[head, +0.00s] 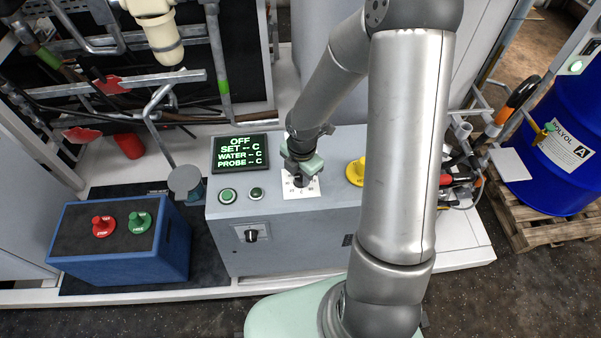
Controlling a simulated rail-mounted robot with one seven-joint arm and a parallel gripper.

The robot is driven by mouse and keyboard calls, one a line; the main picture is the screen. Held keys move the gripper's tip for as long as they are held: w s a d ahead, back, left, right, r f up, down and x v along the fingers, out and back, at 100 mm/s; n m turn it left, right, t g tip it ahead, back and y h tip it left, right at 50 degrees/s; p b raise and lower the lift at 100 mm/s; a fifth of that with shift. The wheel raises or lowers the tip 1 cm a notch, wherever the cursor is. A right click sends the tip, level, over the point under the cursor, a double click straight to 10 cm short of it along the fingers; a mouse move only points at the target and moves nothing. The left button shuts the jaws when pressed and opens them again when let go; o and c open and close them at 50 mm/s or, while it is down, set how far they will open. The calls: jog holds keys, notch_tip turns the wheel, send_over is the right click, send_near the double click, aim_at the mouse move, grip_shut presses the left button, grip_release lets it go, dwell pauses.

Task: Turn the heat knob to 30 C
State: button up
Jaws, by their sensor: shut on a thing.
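The heat knob (299,181) is a small dark knob on a white dial plate (311,191) on top of the grey control box (245,205). My gripper (301,174) points down over the dial and is shut on the knob, hiding much of it. The dial marks are too small to read, and the knob's pointer cannot be made out. The display (240,152) on the box reads OFF, with SET, WATER and PROBE all showing dashes before C.
A yellow knob (355,171) stands right of the dial, partly behind my arm. Two round buttons (228,196) sit left of it. A blue box (120,240) with red and green knobs stands at left. A blue drum (562,140) rests on a pallet at right.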

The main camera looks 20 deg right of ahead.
jog(key=o, duration=1)
jog(key=shift+r, duration=0.1)
jog(key=r, duration=0.5)
jog(key=r+p, duration=0.1)
jog(key=r, duration=0.5)
jog(key=r+p, duration=0.1)
jog(key=r, duration=0.5)
jog(key=shift+s+d+r, duration=0.1)
jog(key=shift+s+d, duration=0.05)
jog(key=shift+s, duration=0.1)
